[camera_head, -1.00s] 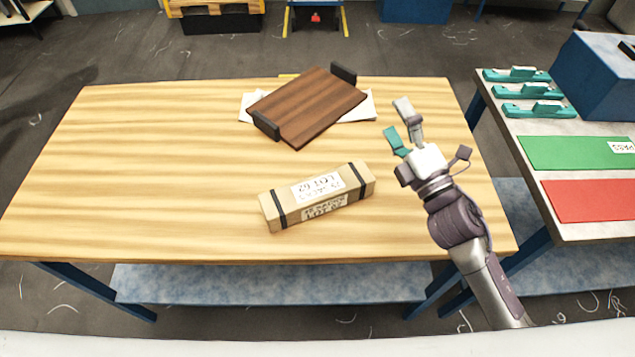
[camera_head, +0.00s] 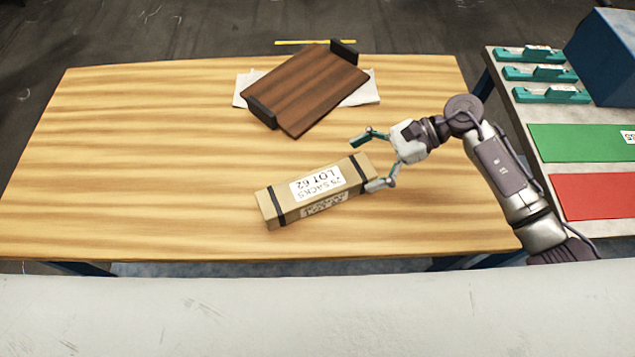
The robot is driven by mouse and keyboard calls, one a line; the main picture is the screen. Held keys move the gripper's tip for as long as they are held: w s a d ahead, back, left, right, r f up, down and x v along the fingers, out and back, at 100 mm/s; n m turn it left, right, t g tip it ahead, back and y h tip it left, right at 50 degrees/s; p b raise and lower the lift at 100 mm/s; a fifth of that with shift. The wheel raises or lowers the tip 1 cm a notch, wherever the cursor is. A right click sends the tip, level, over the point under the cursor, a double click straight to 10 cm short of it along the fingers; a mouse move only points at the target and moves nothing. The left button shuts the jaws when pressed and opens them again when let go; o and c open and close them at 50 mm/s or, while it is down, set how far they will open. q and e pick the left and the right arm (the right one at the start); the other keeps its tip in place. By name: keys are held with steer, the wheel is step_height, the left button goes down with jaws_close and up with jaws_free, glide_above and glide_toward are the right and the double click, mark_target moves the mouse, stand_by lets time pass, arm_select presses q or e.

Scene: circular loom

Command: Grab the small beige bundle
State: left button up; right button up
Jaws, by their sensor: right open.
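The small beige bundle (camera_head: 318,191) is a long box-like pack with two dark straps and white labels reading "LOT 62". It lies at a slant on the wooden table (camera_head: 130,150), near the front middle. My right gripper (camera_head: 366,162) is open at the bundle's right end. One finger is above and behind that end, and the other is in front of it, overlapping the corner in the picture. I cannot tell whether a finger touches the bundle. My left gripper is not in view.
A dark brown wooden board with black end grips (camera_head: 310,90) lies on white paper (camera_head: 361,90) behind the bundle. A side table at right holds teal tools (camera_head: 540,73), a green mat (camera_head: 575,142), a red mat (camera_head: 590,197) and a blue box (camera_head: 610,55). The table's left half is clear.

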mark_target(317, 183)
steer(key=x, duration=0.3)
steer(key=shift+a+p, duration=0.1)
steer(key=shift+p, duration=0.3)
steer(key=shift+a, duration=0.25)
steer(key=p+x, duration=0.3)
steer(key=x, duration=0.1)
steer(key=shift+a+r, duration=0.1)
steer(key=shift+a, duration=0.2)
steer(key=shift+a+f, duration=0.15)
steer(key=shift+f, duration=0.1)
steer(key=shift+s, duration=0.1)
steer(key=c, duration=1.5)
steer(key=shift+c, duration=0.9)
steer(key=shift+r, duration=0.15)
